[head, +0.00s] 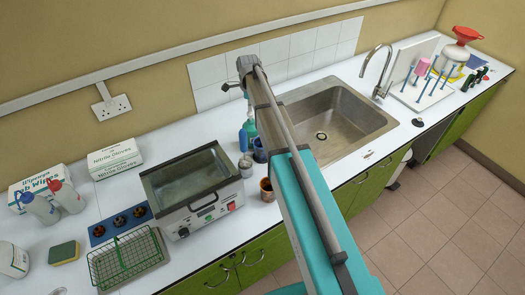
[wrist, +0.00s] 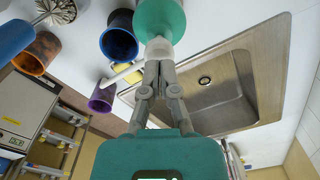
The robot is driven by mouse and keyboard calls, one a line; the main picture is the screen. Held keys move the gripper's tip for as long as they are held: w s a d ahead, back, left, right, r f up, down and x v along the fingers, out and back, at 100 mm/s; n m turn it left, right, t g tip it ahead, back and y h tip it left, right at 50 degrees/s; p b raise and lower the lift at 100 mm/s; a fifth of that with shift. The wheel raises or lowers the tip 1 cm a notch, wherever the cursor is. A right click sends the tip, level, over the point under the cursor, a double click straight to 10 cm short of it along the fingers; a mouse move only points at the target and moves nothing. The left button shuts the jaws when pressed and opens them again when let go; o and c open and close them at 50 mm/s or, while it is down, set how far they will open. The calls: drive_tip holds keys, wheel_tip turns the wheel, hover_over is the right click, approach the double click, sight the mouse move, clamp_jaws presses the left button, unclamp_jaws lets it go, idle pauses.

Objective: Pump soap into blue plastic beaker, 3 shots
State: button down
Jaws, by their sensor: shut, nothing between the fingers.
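In the wrist view the green soap bottle (wrist: 160,18) has a white pump head (wrist: 158,48) with a white spout (wrist: 124,73) pointing left. My gripper (wrist: 158,68) is shut and empty, its fingertips at the pump head; I cannot tell if they press on it. The blue plastic beaker (wrist: 119,34) stands close beside the bottle, open end showing and dark inside. I cannot tell whether the spout is over its mouth. In the head view the bottle (head: 251,127) and the blue beaker (head: 260,156) are partly hidden by my arm, and my gripper is not clearly visible.
A purple beaker (wrist: 102,97) and an orange-brown one (wrist: 38,52) stand nearby, with a blue-handled brush (wrist: 14,37). The sink (head: 335,115) is to the right of the bottle. A water bath (head: 193,185) stands left. Bare counter shows around the sink.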

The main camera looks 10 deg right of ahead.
drive_tip(key=shift+f+b, duration=1.25)
drive_tip(key=shift+f, duration=0.05)
drive_tip(key=shift+r, duration=0.2)
drive_tip(key=shift+r+p, duration=1.85)
drive_tip(key=shift+p, duration=0.2)
wheel_tip(320, 180, up, 6)
drive_tip(key=p, duration=0.6)
